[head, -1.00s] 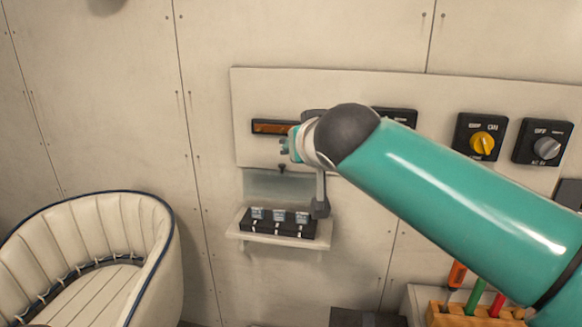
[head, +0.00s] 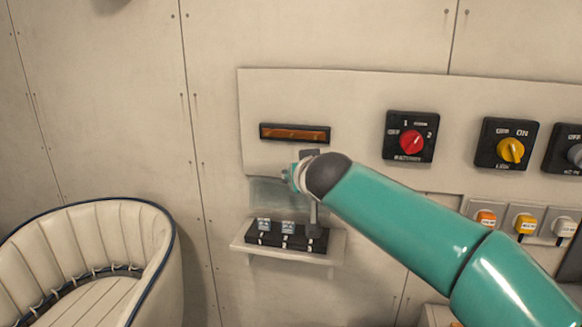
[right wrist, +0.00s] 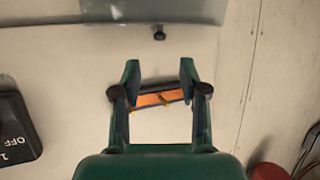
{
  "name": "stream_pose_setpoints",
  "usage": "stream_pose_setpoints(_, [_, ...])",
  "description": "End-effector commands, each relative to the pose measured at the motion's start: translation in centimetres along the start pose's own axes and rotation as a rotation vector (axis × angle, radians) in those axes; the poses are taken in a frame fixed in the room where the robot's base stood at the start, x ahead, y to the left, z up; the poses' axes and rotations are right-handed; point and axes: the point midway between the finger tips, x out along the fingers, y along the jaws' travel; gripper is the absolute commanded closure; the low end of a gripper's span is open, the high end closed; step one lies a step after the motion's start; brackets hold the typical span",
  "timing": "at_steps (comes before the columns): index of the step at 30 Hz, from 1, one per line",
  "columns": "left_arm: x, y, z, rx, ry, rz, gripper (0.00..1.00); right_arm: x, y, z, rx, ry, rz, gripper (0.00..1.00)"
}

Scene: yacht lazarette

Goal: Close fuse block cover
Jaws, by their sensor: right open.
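The fuse block (head: 268,236) is a black block with pale labelled fuses on a small white shelf. Its cover (head: 265,197) is a clear greyish panel standing open, upright against the wall behind the block. In the right wrist view the cover (right wrist: 185,10) shows at the top edge, with a small dark knob (right wrist: 159,34) by its edge. My right gripper (right wrist: 160,72) is open and empty, its fingers in front of the panel beside the knob, apart from the cover. In the head view my right arm hides part of the cover and the block's right end. My left gripper is not in view.
An orange display (head: 295,132) sits on the wall panel above the cover. Red (head: 411,142) and yellow (head: 510,150) rotary switches are to the right. Plugs in sockets (head: 525,223) sit below them. A white seat (head: 95,255) stands at the left.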

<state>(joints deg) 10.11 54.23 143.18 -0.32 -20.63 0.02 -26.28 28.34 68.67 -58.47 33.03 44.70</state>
Motion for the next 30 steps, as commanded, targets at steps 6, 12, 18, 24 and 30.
stream_pose_setpoints(6, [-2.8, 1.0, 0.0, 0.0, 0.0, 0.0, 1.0, 4.6, 0.1, -0.4, 0.0, -0.003, 0.003, 0.57])
stream_pose_setpoints(12, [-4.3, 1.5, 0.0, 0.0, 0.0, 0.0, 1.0, 7.5, 0.1, -0.3, 0.001, -0.001, 0.002, 0.57])
stream_pose_setpoints(18, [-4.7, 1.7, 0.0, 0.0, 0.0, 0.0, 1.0, 8.7, 0.1, -0.1, 0.001, 0.001, 0.002, 0.57])
stream_pose_setpoints(24, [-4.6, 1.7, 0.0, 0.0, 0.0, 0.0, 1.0, 8.8, 0.1, 0.0, 0.001, 0.001, 0.001, 0.57])
stream_pose_setpoints(30, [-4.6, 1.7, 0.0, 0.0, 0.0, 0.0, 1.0, 8.7, 0.1, 0.0, 0.001, 0.001, 0.001, 0.78])
